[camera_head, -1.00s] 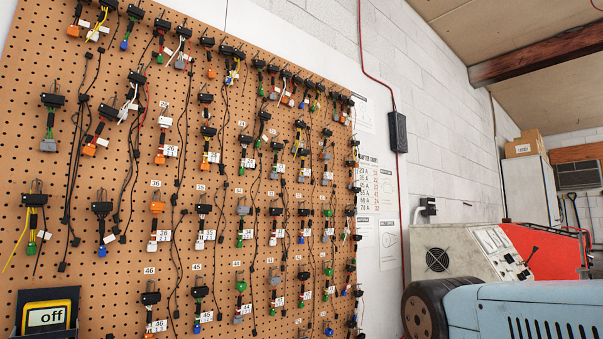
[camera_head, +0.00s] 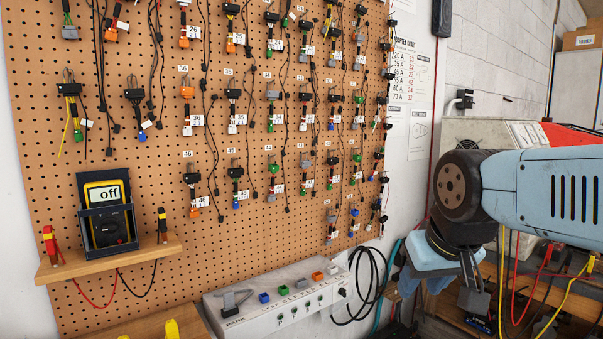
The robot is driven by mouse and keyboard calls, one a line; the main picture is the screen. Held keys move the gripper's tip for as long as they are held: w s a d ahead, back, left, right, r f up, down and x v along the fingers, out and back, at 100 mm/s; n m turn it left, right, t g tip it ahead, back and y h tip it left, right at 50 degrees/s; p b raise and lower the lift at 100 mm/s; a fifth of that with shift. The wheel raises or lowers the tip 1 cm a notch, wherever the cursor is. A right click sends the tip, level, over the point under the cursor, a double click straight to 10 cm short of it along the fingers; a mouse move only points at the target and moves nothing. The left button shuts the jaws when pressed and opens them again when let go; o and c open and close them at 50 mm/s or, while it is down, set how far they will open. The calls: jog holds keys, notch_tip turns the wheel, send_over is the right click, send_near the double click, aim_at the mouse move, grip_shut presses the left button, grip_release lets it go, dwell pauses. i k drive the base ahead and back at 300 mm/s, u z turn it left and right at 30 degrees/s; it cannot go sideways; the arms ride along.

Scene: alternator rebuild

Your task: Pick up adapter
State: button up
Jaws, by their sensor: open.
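Many adapters hang in rows on a brown pegboard, each a dark connector with short coloured leads and a plug, most with white number tags. One adapter with an orange top (camera_head: 187,92) hangs under label 36. Another, with a blue plug (camera_head: 236,185), hangs in the row below, and one with an orange plug (camera_head: 193,192) is to its left. Which adapter is meant cannot be told. My gripper (camera_head: 474,288) hangs below my blue arm at the right, open, pointing down, well apart from the pegboard adapters. Its fingers are small and partly unclear.
A yellow multimeter (camera_head: 106,215) reading "off" stands on a wooden shelf (camera_head: 60,270) with red and black leads. A white bench unit (camera_head: 265,305) with coloured connectors on top is below the pegboard. Coiled black cable (camera_head: 370,285) and hanging coloured cables lie near my gripper.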

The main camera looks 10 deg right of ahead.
aim_at(304, 165)
jog(key=z, duration=1.15)
jog(key=k, duration=1.5)
jog(key=u, duration=0.95)
jog(key=i, duration=1.05)
